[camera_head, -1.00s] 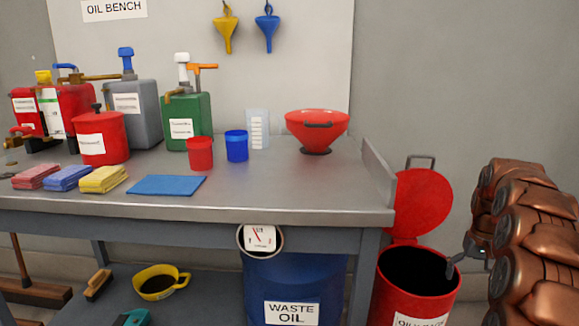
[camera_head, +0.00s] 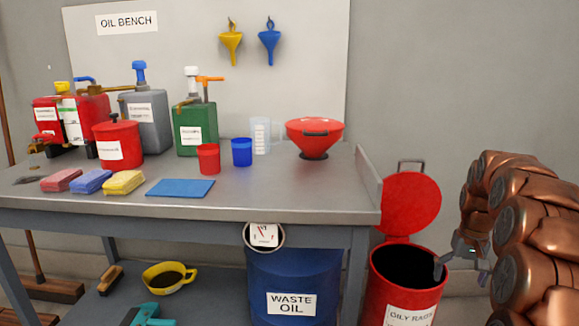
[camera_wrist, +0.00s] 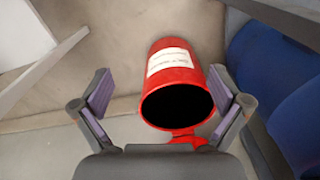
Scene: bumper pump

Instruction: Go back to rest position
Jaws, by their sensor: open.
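My gripper (camera_head: 460,258) is at the right in the head view, just to the right of the open red oily-rags bin (camera_head: 408,282). Its fingers are spread and nothing is between them. In the wrist view my gripper (camera_wrist: 168,105) is also open and empty, with the red bin (camera_wrist: 180,80) beyond the fingertips. The bin's opening is dark and its contents cannot be seen. The bin's round lid (camera_head: 411,203) stands raised behind it. My copper arm covers the right edge of the head view.
The steel bench (camera_head: 270,190) holds pump cans, a green can (camera_head: 195,125), cups, folded cloths, a blue mat (camera_head: 180,188) and a red funnel bowl (camera_head: 314,135). A blue waste oil drum (camera_head: 293,280) stands under it. The wall area above the bin is clear.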

